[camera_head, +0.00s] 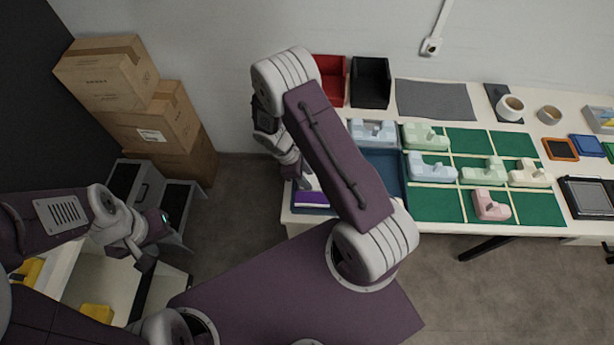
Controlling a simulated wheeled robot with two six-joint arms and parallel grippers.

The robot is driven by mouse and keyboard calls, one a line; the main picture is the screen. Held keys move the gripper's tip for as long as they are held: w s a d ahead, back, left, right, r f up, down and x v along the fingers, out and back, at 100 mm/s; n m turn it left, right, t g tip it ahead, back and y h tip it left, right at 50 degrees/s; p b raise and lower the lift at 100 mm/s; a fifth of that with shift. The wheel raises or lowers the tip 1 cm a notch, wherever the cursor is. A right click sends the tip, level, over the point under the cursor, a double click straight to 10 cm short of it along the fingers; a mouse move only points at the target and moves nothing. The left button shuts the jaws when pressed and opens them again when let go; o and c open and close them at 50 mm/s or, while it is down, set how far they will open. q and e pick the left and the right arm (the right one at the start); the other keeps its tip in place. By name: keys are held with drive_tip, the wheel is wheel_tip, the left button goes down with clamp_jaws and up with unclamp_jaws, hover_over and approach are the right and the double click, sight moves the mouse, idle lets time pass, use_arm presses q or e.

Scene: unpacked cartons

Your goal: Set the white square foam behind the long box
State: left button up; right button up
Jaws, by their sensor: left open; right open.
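I cannot pick out a white square foam or a long box with certainty. Several pale moulded pieces sit on the table: a whitish-blue one (372,131) at the back, a pale blue one (432,168), pale green ones (425,136), a cream one (530,174) and a pink one (491,205). My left gripper (146,262) is open and empty at the left, over the grey step unit and white-topped surface. My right gripper (303,182) is open near the table's left edge, mostly hidden behind my own arm; I see nothing held in it.
Brown cartons (150,131) are stacked at the left wall. Yellow items (97,313) lie lower left. Floor between is clear.

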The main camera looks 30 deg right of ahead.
drive_tip(key=v, duration=0.9)
